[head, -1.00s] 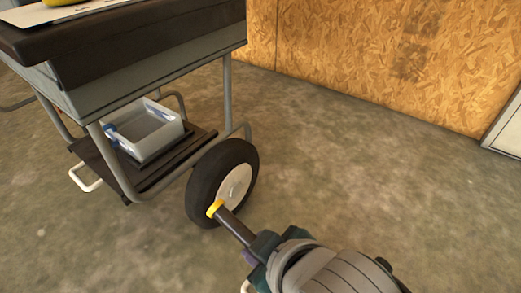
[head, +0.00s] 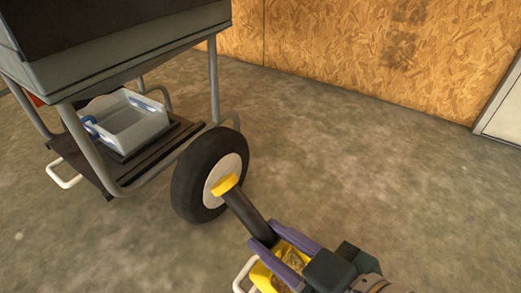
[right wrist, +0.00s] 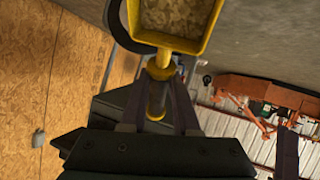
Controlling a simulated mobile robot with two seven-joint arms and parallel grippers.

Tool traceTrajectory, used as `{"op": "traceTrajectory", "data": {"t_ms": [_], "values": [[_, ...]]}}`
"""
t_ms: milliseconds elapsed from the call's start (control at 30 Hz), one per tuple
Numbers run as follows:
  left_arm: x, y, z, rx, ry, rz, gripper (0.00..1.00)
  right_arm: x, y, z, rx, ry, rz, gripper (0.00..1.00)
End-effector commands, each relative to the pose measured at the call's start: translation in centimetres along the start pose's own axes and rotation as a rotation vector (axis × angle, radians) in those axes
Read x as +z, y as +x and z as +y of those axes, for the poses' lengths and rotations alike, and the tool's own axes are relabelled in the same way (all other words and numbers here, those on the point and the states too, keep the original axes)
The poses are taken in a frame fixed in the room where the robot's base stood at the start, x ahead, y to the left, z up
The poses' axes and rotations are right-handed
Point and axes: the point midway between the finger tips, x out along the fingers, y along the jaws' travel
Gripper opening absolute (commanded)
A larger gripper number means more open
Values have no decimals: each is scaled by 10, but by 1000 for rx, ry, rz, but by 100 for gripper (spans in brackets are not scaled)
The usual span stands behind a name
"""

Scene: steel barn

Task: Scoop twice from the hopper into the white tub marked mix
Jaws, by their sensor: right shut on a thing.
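My right gripper (head: 262,232) is shut on the dark handle of a scoop (head: 246,213) with a yellow end cap. The scoop's yellow bowl (head: 261,278) lies on the near side of the fingers and holds pale, lumpy material.
The cart's black wheel (head: 186,180) with a white hub is just beyond the scoop's end cap. Grey tube legs (head: 213,80) frame the shelf. Concrete floor (head: 370,150) is clear to the right, up to a chipboard wall (head: 350,50). Orange machinery (right wrist: 245,90) shows in the right wrist view.

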Motion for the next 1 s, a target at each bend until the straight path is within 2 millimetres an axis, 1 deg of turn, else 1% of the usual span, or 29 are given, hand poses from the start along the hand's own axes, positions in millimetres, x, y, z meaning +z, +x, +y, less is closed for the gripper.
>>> {"op": "traceTrajectory", "data": {"t_ms": [33,367,700,1000], "values": [[1,4,0,0,-1,0,50,2,-4,0,1,6,25,0],[8,24,1,0,0,0,50,0,-27,6,19,55,214,0],[16,48,0,-5,6,-1,50,3,-49,12,36,98,385,0],[18,56,-1,-7,9,-2,50,1,-59,15,43,116,458,0]]}}
